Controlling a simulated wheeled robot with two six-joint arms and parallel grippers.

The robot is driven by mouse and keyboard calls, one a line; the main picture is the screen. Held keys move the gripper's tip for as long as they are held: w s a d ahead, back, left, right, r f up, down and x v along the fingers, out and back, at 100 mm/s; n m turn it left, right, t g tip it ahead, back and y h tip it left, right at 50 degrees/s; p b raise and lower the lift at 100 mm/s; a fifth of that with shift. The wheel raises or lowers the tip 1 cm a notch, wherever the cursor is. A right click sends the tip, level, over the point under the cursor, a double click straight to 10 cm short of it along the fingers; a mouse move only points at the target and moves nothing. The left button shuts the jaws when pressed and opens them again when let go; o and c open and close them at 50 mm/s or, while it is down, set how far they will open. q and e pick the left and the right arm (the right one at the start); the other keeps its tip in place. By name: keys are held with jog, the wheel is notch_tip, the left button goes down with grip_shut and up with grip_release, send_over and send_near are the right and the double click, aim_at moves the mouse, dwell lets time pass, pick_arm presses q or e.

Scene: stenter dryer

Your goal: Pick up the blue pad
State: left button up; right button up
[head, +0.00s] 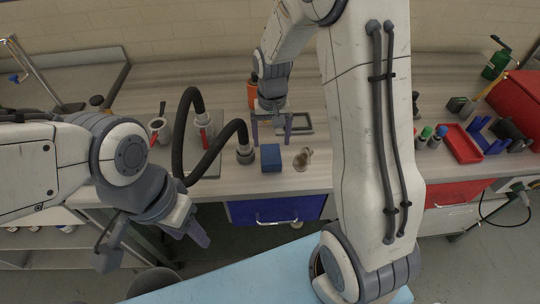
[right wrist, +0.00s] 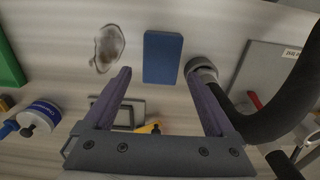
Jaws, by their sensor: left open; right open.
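The blue pad (head: 270,158) lies on the bench near its front edge, and it also shows in the right wrist view (right wrist: 162,56). My right gripper (head: 271,132) is open and empty, just behind the pad in the head view. In the right wrist view its fingers (right wrist: 159,76) are spread wider than the pad, which shows beyond and between the tips. I see no contact with the pad. My left gripper (head: 155,250) is open and empty, low at the left, in front of the bench and away from the pad.
A black hose (head: 238,126) with a metal end stands close left of the pad. A crumpled beige-grey thing (head: 302,159) lies close to its right. A grey frame (head: 299,123) and an orange bottle (head: 252,92) are behind. A red tray (head: 461,143) is further right.

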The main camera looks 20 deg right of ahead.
aim_at(271, 154)
jog(key=shift+f, duration=0.95)
notch_tip(271, 154, down, 4)
jog(key=shift+a+f+p, duration=0.1)
jog(key=shift+p, duration=0.55)
jog(key=shift+f, duration=0.6)
jog(key=c, duration=1.2)
jog(key=shift+r, duration=0.6)
jog(key=shift+c, duration=0.3)
notch_tip(271, 154, up, 2)
jog(key=shift+w+r+b, duration=0.1)
jog(key=shift+r+b, duration=0.15)
jog(key=shift+b, duration=0.15)
jog(key=s+d+r+b, duration=0.1)
jog(key=s+d+r, duration=0.5)
jog(key=d, duration=0.4)
jog(key=shift+r+b, duration=0.4)
jog(key=shift+r, duration=0.3)
jog(key=shift+d, duration=0.1)
